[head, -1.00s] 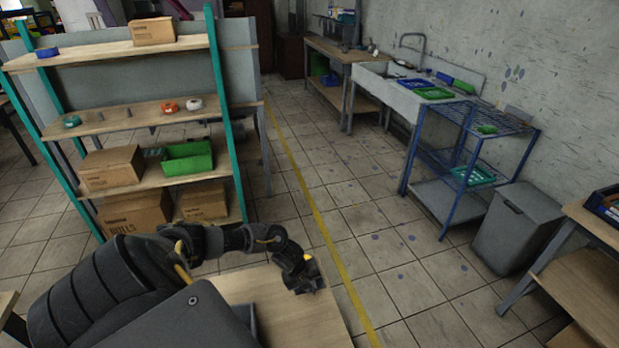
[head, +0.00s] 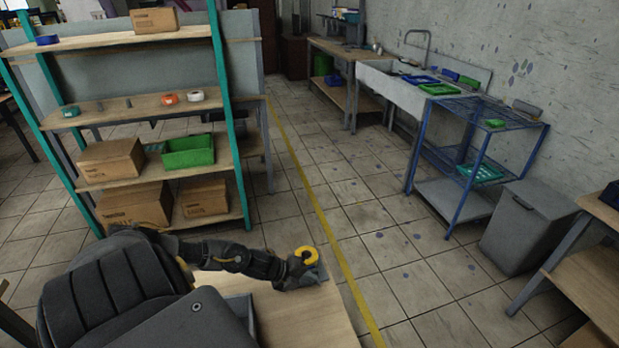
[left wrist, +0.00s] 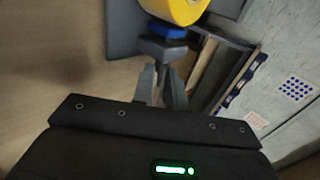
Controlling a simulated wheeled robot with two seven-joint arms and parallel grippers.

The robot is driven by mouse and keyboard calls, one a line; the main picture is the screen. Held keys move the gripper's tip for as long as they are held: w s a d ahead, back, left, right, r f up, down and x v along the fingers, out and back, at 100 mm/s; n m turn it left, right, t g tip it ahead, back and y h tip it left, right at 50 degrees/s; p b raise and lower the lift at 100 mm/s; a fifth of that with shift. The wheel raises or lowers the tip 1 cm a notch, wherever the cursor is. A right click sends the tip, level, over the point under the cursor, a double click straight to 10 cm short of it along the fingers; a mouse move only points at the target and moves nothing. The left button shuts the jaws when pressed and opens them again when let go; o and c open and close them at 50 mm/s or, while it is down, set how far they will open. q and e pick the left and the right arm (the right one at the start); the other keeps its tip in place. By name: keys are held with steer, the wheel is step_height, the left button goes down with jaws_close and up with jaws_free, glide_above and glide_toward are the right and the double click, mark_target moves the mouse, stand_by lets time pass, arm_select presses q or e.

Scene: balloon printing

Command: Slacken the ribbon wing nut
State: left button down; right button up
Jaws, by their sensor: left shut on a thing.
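A yellow ribbon roll (head: 307,256) stands at the far right edge of the wooden tabletop, beside my left gripper (head: 290,272). In the left wrist view the yellow roll (left wrist: 178,8) is at the top, with a blue part (left wrist: 167,32) just below it. The dark grey wing nut (left wrist: 162,47) is in front of the blue part, at the tips of my left gripper (left wrist: 163,70). The fingers are shut on the wing nut, and partly hide it. My right gripper is not in view.
The wooden tabletop (head: 300,320) is bare at the front. A shelf rack (head: 150,185) with boxes, a green bin (head: 188,152) and small rolls stands at left. A sink (head: 385,85), a blue wire rack (head: 480,110) and a grey bin (head: 528,225) stand at right. The tiled floor between is clear.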

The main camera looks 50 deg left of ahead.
arm_select(q)
steer(key=shift+s+a+f+t+b, duration=0.1)
steer(key=shift+a+f+t+b, duration=0.05)
steer(key=shift+t+b, duration=0.4)
steer(key=c, duration=1.4)
jaws_free()
steer(key=v, duration=1.1)
steer(key=shift+a+f, duration=0.15)
steer(key=shift+f, duration=0.05)
